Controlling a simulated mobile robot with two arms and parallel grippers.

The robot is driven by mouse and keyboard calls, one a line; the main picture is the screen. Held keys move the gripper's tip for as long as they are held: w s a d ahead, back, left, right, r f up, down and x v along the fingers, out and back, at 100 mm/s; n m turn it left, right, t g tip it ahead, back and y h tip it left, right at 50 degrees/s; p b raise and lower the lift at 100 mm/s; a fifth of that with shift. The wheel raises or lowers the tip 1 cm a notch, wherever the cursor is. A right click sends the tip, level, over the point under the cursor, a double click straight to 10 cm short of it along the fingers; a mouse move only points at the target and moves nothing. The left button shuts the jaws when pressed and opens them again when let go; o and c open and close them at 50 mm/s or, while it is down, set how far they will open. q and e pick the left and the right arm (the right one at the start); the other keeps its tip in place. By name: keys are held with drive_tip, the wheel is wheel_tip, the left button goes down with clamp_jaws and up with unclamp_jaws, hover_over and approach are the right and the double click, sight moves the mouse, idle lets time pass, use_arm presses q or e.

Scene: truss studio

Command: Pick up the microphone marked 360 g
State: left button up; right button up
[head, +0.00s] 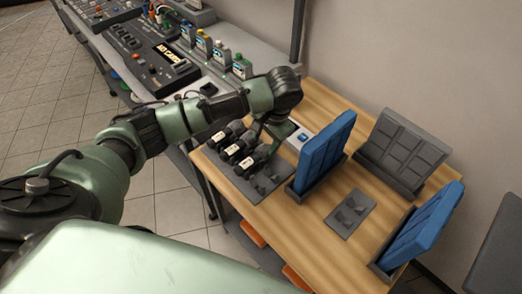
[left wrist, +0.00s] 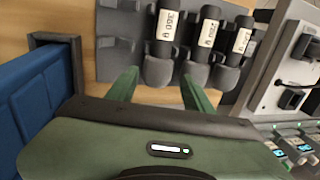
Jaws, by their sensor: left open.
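Three black microphones with white weight labels lie side by side in a dark grey rack (head: 262,185). In the left wrist view they are the left microphone (left wrist: 159,72), the middle one (left wrist: 198,70) and the right one (left wrist: 230,72). In the head view the left gripper (head: 274,136) hangs close above the rack. My right gripper does not show.
A blue panel in a dark holder (head: 324,152) stands just right of the gripper; another blue panel (head: 425,228) stands farther right. A grey slotted stand (head: 402,150) and a small flat holder (head: 350,213) share the wooden table. Mixing gear (head: 150,58) fills the bench behind.

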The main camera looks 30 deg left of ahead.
sight(265, 149)
use_arm(q)
drive_tip(key=x, duration=0.3)
drive_tip(key=shift+d, duration=0.1)
drive_tip(key=f, duration=0.1)
drive_tip(key=f+p, duration=0.1)
drive_tip(key=f, duration=0.1)
drive_tip(key=shift+w+f, duration=0.25)
drive_tip(key=shift+w, duration=0.15)
drive_tip(key=shift+a+f, duration=0.15)
drive_tip(key=shift+a, duration=0.1)
clamp_jaws()
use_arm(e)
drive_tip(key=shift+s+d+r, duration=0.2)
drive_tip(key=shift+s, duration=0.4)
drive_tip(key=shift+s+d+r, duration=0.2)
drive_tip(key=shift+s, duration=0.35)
